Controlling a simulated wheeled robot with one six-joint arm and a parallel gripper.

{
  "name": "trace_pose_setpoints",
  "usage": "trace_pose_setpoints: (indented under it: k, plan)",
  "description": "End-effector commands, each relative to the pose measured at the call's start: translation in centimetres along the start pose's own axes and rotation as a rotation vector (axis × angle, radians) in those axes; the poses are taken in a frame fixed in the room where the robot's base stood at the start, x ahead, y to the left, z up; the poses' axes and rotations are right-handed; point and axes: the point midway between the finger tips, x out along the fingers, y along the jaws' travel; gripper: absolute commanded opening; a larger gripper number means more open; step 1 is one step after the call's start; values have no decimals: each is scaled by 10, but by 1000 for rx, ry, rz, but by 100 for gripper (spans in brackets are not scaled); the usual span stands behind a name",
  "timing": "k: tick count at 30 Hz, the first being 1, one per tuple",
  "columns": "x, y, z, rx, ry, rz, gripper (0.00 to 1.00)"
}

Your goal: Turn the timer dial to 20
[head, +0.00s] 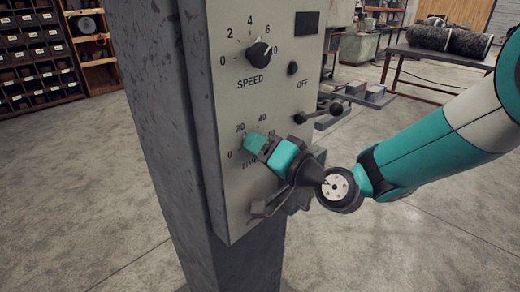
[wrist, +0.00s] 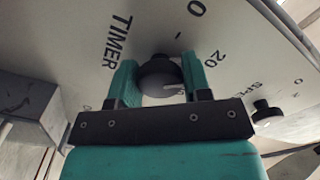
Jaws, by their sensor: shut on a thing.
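The timer dial (wrist: 158,76) is a dark round knob on the panel beside the word TIMER. In the wrist view my gripper (wrist: 160,84) has its two teal fingers on either side of the knob, shut on it. A pale line shows on the knob's lower right part, but I cannot tell exactly which number it points to. The number 20 (wrist: 215,58) is printed right of the knob, and a 0 is above it. In the head view my gripper (head: 256,146) reaches the panel from the right and hides the knob; 0, 20 and 40 show around it.
The grey panel (head: 225,100) also carries a speed dial (head: 259,52) above, a small black knob (head: 292,68) by OFF, and a dark lever (head: 318,115) at right. A grey block (wrist: 30,98) juts out at the left in the wrist view. Open floor surrounds the column.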

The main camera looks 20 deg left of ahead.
Motion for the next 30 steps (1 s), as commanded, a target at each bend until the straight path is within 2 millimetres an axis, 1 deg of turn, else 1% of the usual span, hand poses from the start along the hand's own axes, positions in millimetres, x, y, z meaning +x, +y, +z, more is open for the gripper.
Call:
trace_pose_setpoints:
  k: [9, 25, 26, 27, 28, 29, 30]
  plan:
    - [0, 0, -1, 116, 2, 1, 21]
    - [0, 0, -1, 137, 2, 1, 21]
    - [0, 0, -1, 136, 2, 1, 49]
    - [0, 0, -1, 136, 2, 1, 58]
    - [0, 0, -1, 136, 2, 1, 65]
    - [0, 0, -1, 136, 2, 0, 70]
    - [0, 0, -1, 136, 2, 0, 70]
